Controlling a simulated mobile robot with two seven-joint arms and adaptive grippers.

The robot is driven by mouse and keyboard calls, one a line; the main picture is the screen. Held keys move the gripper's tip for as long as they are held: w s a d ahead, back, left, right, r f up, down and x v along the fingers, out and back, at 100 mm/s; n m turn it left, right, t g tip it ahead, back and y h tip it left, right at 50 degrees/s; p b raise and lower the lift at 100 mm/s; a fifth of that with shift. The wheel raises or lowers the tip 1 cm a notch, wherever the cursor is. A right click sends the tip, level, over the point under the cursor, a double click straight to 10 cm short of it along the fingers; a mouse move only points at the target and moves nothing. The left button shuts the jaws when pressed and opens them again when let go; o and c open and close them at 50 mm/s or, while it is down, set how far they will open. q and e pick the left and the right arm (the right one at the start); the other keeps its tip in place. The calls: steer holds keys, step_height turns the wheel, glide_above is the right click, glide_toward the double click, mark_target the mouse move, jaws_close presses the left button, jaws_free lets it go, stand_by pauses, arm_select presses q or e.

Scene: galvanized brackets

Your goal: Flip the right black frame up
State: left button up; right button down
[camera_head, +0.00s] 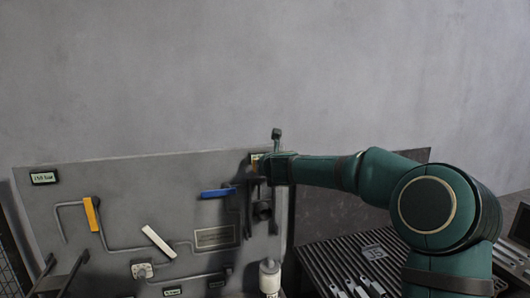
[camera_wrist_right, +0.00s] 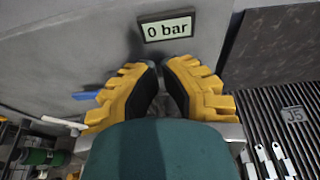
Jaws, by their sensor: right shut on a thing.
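The right black frame (camera_head: 262,210) is a dark piece on the right part of the grey panel, just below my right gripper. My right gripper (camera_head: 258,163) is at the panel's upper right, mostly hidden by its own wrist in the head view. In the right wrist view, its yellow fingers with black pads (camera_wrist_right: 162,85) are close together, just below a "0 bar" display (camera_wrist_right: 167,27). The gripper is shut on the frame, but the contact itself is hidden. Another black frame (camera_head: 60,275) sticks out at the panel's lower left.
The grey panel (camera_head: 130,180) carries a blue handle (camera_head: 217,193), a yellow handle (camera_head: 91,214), a white handle (camera_head: 158,242) and a "150 bar" display (camera_head: 44,178). A white cylinder (camera_head: 270,277) stands low. A ribbed dark surface (camera_head: 320,265) with metal brackets lies at right.

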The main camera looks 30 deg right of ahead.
steer(key=shift+s+a+r, duration=0.1)
steer(key=shift+s+r, duration=0.05)
steer(key=shift+r, duration=0.4)
steer(key=shift+s+r, duration=0.15)
steer(key=shift+r, duration=0.35)
steer(key=shift+s, duration=0.1)
steer(key=s+a+f+n+g+y+b, duration=0.1)
steer(key=s+a+f+n+g+b, duration=0.3)
steer(key=f, duration=0.9)
steer(key=s+a+f+n+y, duration=0.1)
steer(key=a+f+n, duration=0.6)
steer(key=f, duration=0.7)
steer(key=s+a+f+n+g+y+b, duration=0.3)
steer(key=f+n, duration=0.4)
steer(key=f, duration=0.6)
steer(key=s+a+f+n+g+b, duration=0.1)
steer(key=s+a+f+n, duration=0.3)
steer(key=s, duration=0.5)
steer(key=s+a+f+n+g+y+b, duration=0.1)
steer(key=s+a+f+n+g+b, duration=0.1)
steer(key=s+a+f+n, duration=0.3)
steer(key=s+a+f+n+g+y+b, duration=0.1)
steer(key=s+a+f+n+g, duration=0.1)
steer(key=s+a+f+n, duration=0.3)
steer(key=s+f+n, duration=0.4)
steer(key=s+f, duration=0.3)
steer(key=f, duration=0.1)
steer(key=shift+s+a+n+b, duration=0.15)
steer(key=shift+s+n+b, duration=0.15)
steer(key=shift+s+n, duration=0.1)
